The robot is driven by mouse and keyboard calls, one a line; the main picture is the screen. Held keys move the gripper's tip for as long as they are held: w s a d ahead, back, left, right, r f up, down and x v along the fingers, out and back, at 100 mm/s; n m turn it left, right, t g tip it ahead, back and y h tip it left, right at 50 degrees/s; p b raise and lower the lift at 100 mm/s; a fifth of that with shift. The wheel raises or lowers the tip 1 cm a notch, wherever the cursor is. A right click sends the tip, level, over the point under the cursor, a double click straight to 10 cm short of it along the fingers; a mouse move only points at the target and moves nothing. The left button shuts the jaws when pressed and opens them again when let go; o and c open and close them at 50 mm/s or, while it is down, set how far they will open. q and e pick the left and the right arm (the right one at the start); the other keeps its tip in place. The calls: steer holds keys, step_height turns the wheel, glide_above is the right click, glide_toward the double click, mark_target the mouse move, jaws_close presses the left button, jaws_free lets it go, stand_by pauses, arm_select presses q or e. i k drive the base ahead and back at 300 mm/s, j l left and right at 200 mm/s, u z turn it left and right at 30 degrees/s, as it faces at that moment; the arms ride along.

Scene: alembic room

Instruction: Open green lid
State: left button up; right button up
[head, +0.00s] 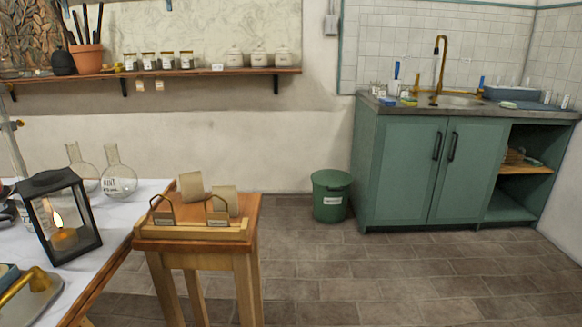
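A green bin with a green lid (332,179) stands on the floor against the back wall, left of the green cabinet. The lid sits on top and looks closed. A pale label shows on the front of the bin's body (329,205). Nothing blocks my view of its front. Neither of my grippers shows in the head view, and nothing touches the bin.
A green sink cabinet (395,175) stands just right of the bin. A small wooden stand (243,262) with labelled holders is in the near left, beside a white table (98,268) with a candle lantern (59,217) and glass flasks. The tiled floor (400,280) in front is clear.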

mark_target(327, 179)
steer(key=i+l, duration=0.4)
steer(key=i+l+z, duration=0.1)
steer(key=i+l, duration=0.25)
steer(key=l, duration=0.25)
steer(key=i+l, duration=0.2)
steer(key=i, duration=0.2)
steer(key=i+l, duration=0.2)
steer(key=i, duration=0.25)
steer(key=i+l+z, duration=0.3)
steer(key=i+l, duration=0.3)
